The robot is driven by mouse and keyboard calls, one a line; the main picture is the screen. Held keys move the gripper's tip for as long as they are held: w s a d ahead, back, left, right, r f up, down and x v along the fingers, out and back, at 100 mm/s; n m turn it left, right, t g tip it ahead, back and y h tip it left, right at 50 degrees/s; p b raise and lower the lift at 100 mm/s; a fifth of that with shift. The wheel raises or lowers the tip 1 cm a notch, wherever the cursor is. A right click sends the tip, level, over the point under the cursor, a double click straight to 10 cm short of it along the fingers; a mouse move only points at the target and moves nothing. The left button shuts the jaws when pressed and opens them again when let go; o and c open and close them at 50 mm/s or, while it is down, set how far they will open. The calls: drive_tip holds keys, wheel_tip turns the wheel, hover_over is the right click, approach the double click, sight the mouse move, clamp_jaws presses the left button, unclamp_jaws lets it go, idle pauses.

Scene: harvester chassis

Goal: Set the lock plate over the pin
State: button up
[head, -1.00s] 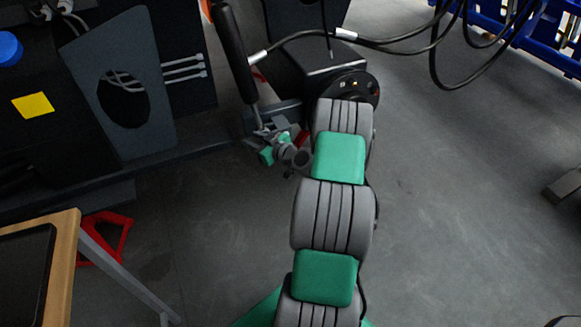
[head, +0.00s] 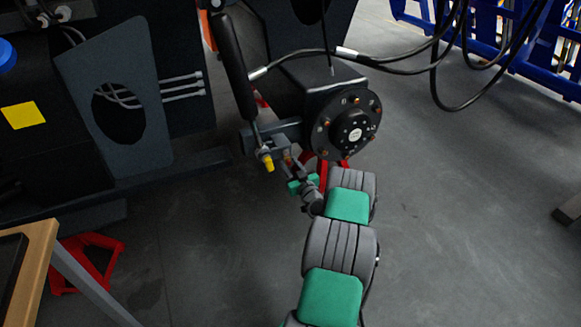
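A small yellow-capped part (head: 267,161), possibly the pin, stands at the end of the dark bracket (head: 262,137) below the black cylinder. A small brownish part shows just right of it. My gripper (head: 293,174), with green pieces at its sides, is below and right of the yellow cap, apart from it. The gripper is small and dark here, so I cannot tell whether its fingers are open or hold anything. I cannot make out the lock plate for certain. My grey and green arm reaches up from the bottom edge.
A black cylinder (head: 235,65) slants above the bracket. A round black hub (head: 346,124) is close right of my gripper. Black hoses (head: 400,62) hang at the upper right. A wooden-edged table (head: 36,265) and red stand (head: 88,262) are lower left.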

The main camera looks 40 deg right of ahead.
drive_tip(key=shift+c, duration=0.2)
clamp_jaws()
drive_tip(key=shift+a+m, duration=0.1)
drive_tip(key=shift+m, duration=0.2)
drive_tip(key=shift+w+a+r+m, duration=0.2)
drive_tip(key=shift+a+r+m, duration=0.45)
drive_tip(key=shift+m, duration=2.4)
drive_tip(key=shift+w+a+r+m, duration=0.15)
drive_tip(key=shift+a+r+m, duration=0.45)
drive_tip(key=shift+m, duration=2.5)
drive_tip(key=shift+w+a+r+m, duration=0.2)
drive_tip(key=shift+a+r+m, duration=0.45)
drive_tip(key=shift+m, duration=2.4)
